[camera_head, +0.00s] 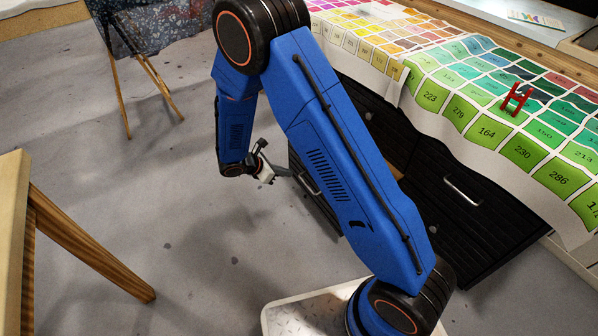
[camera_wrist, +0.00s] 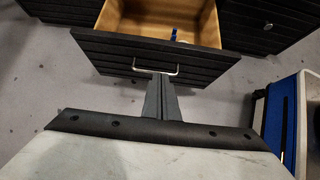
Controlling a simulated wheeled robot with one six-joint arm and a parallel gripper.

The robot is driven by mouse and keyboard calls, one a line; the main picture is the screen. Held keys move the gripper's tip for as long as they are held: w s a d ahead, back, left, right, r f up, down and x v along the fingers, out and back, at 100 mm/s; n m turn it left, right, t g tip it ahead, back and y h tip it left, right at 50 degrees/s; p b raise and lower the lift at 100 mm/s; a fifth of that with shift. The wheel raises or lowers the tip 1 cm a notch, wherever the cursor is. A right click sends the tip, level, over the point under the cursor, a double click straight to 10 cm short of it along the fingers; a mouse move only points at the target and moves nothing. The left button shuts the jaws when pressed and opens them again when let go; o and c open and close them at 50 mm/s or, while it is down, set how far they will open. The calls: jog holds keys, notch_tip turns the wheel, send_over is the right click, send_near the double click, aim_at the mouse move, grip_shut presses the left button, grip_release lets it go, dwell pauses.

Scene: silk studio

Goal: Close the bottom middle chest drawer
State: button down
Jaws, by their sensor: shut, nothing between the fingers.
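The chest drawer stands pulled open in the wrist view, with a black slatted front (camera_wrist: 110,52) and a bright metal bar handle. Its wooden inside (camera_wrist: 205,22) shows, with a small blue thing (camera_wrist: 173,35) in it. My gripper (camera_wrist: 160,80) is shut and empty, its fingertips at the handle, just below the bar in the picture; I cannot tell whether they touch. In the head view the drawer front (camera_head: 314,200) is partly hidden behind my blue arm. My gripper (camera_head: 282,172) is at its left side there.
Black chest fronts flank the drawer in the wrist view, one at right (camera_wrist: 262,28). Above the chest lies a table covered with colour charts (camera_head: 480,110), with a red H-shaped piece (camera_head: 515,100) on it. A wooden easel (camera_head: 75,235) stands at left. Grey floor (camera_head: 200,235) lies open between.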

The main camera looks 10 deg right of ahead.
jog(key=shift+w+d+r+x, duration=0.1)
jog(key=shift+d+r+x, duration=0.25)
jog(key=shift+x, duration=1.75)
jog(key=shift+w+d+r+x, duration=0.1)
jog(key=shift+d+r+x, duration=0.2)
jog(key=shift+x, duration=1.8)
jog(key=shift+w+d+r+x, duration=0.1)
jog(key=shift+d+r+x, duration=0.2)
jog(key=shift+x, duration=1.85)
jog(key=shift+s+a+r, duration=0.1)
jog(key=w+d, duration=0.4)
jog(key=d, duration=0.7)
jog(key=w+d, duration=0.3)
jog(key=d, duration=0.9)
jog(key=shift+w+d, duration=0.3)
jog(key=shift+w, duration=0.1)
jog(key=shift+a, duration=0.1)
